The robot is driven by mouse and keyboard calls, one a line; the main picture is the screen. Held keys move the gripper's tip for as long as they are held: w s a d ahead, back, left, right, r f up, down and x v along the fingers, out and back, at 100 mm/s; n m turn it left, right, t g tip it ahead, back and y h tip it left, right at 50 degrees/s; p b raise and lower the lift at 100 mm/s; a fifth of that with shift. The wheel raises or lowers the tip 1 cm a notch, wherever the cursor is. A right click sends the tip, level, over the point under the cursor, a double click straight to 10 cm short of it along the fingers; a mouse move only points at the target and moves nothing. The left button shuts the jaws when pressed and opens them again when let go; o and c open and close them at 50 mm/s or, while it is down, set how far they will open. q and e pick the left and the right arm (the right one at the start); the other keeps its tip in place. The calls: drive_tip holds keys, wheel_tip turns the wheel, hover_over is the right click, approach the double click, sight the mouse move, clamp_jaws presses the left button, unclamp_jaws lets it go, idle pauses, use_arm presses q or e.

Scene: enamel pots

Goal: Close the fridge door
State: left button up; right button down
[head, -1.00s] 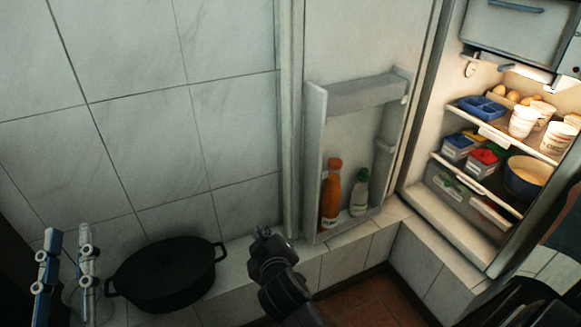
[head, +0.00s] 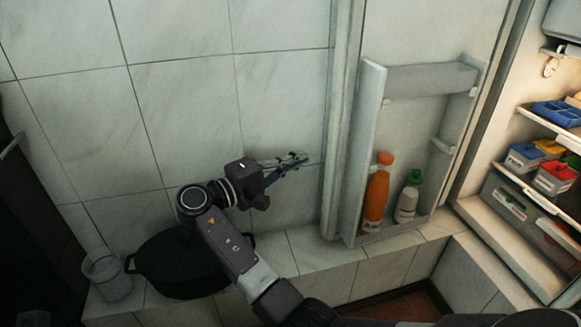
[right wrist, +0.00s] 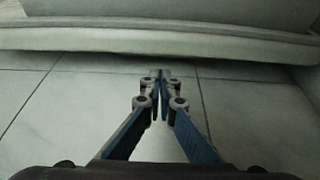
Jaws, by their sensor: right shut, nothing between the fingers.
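The fridge door (head: 412,120) stands wide open in the head view, its inner side with a shelf rack facing me. An orange bottle (head: 376,195) and a white bottle with a green cap (head: 408,198) stand in its lower shelf. The fridge body (head: 492,195) is at the right, lit inside. My right gripper (head: 304,160) is shut and empty, just left of the door's free edge and apart from it in the picture. In the right wrist view the shut fingertips (right wrist: 161,74) point toward a pale edge (right wrist: 160,38), likely the door's. My left gripper is out of view.
A black pot (head: 180,268) sits on the tiled ledge (head: 330,262), partly behind my right arm. A clear glass (head: 107,275) stands left of it. Blue and colored containers (head: 555,113) fill the fridge shelves. The tiled wall (head: 180,110) is bare left of the door.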

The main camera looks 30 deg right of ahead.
drive_tip(key=d, duration=0.1)
drive_tip(key=d+b, duration=0.1)
drive_tip(key=d, duration=0.1)
drive_tip(key=w+d, duration=0.1)
drive_tip(key=d, duration=0.1)
drive_tip(key=shift+d, duration=0.2)
drive_tip(key=shift+s, duration=0.1)
